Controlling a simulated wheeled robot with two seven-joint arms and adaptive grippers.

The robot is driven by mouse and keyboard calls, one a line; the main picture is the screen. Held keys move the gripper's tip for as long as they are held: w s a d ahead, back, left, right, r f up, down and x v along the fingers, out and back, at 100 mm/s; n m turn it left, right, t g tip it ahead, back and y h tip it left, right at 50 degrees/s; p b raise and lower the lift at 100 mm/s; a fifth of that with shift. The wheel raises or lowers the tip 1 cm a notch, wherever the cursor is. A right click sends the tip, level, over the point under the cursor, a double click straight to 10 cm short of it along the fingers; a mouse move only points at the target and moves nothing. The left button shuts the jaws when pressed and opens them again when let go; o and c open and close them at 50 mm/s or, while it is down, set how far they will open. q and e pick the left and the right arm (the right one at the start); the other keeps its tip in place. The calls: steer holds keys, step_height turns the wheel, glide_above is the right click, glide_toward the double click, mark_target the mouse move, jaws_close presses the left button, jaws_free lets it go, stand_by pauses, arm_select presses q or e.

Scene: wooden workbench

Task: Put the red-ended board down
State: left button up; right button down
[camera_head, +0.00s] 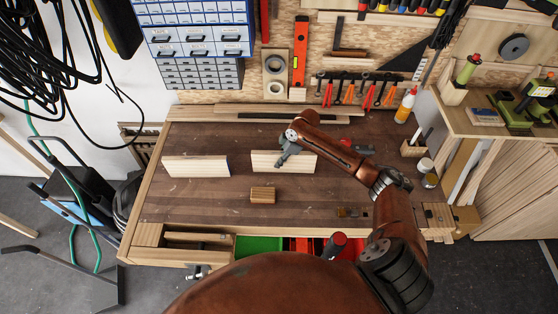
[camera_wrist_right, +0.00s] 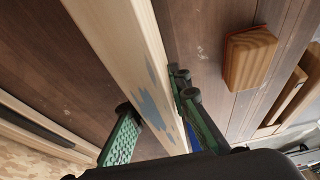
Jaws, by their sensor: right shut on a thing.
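My right gripper (camera_head: 287,158) is shut on a pale wooden board (camera_head: 300,163) near the middle of the bench. In the wrist view the same board (camera_wrist_right: 118,38) runs between the green-padded fingers (camera_wrist_right: 160,125). It has a blue-grey patch on its face and a strip of blue shows beside it near the fingers. No red end is visible on it. Whether it touches the bench top cannot be told. A second pale board (camera_head: 195,167) stands to its left, with blue at its right end. My left gripper is out of view.
A small wooden block (camera_head: 262,195), with a reddish edge in the wrist view (camera_wrist_right: 248,55), lies on the workbench (camera_head: 205,205) in front of the boards. Long strips (camera_head: 285,114) lie at the back. A glue bottle (camera_head: 405,106) stands at the back right. The front left is clear.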

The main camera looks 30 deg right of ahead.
steer(key=c, duration=1.8)
jaws_free()
steer(key=shift+f, duration=0.1)
